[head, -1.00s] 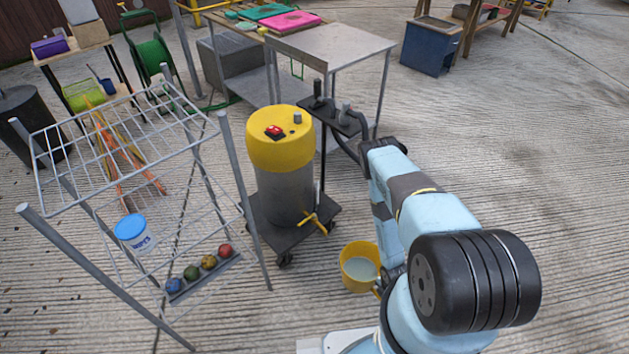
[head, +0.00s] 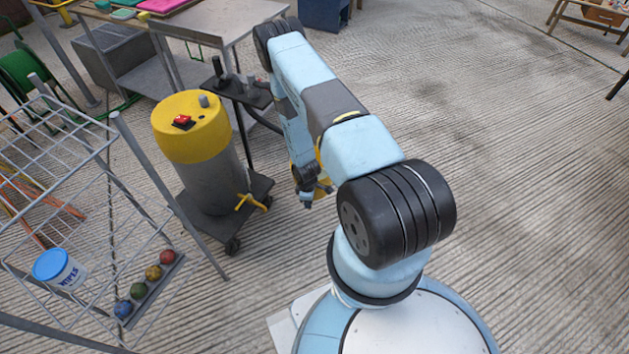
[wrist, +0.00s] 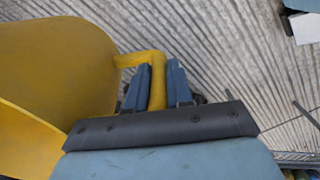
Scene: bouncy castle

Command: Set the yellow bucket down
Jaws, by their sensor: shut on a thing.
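The yellow bucket (wrist: 55,65) fills the left of the wrist view, with its wall close to the camera. My gripper (wrist: 159,85) is shut on the bucket's yellow handle, which runs between the two blue-grey fingers. In the head view only small yellow patches of the bucket (head: 322,188) show behind my arm, beside my gripper (head: 307,200). Most of the bucket is hidden there, and I cannot tell whether its base touches the floor.
A yellow-topped grey drum (head: 205,150) on a wheeled base stands left of my arm. A wire rack (head: 75,190) with a blue-lidded tub (head: 58,268) and several balls is further left. A metal table (head: 215,25) stands behind.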

